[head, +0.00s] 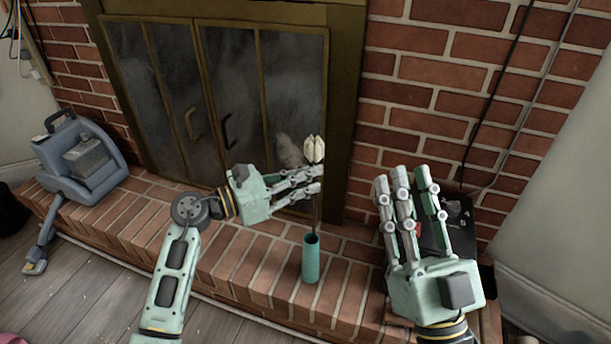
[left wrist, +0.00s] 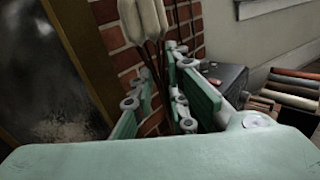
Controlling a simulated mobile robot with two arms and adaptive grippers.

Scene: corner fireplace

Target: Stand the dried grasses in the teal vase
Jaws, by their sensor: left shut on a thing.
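The dried grasses (head: 314,149) have pale, plump heads and thin dark stems. My left gripper (head: 316,180) is shut on the stems, with the heads above its fingers. The left wrist view also shows the grasses (left wrist: 143,17) rising between the fingers (left wrist: 168,95). The teal vase (head: 311,262) stands upright on the brick hearth, below the left gripper. The stems hang roughly upright down to the vase's mouth; I cannot tell whether their ends are inside it. My right gripper (head: 405,180) is open and empty, fingers upward, right of the vase.
A glass-doored fireplace (head: 225,95) stands behind the brick hearth (head: 235,262). A blue-grey machine (head: 80,165) is at the hearth's left. A black object (head: 460,222) is behind my right gripper. Several log-like rolls (left wrist: 292,85) lie at the right in the left wrist view.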

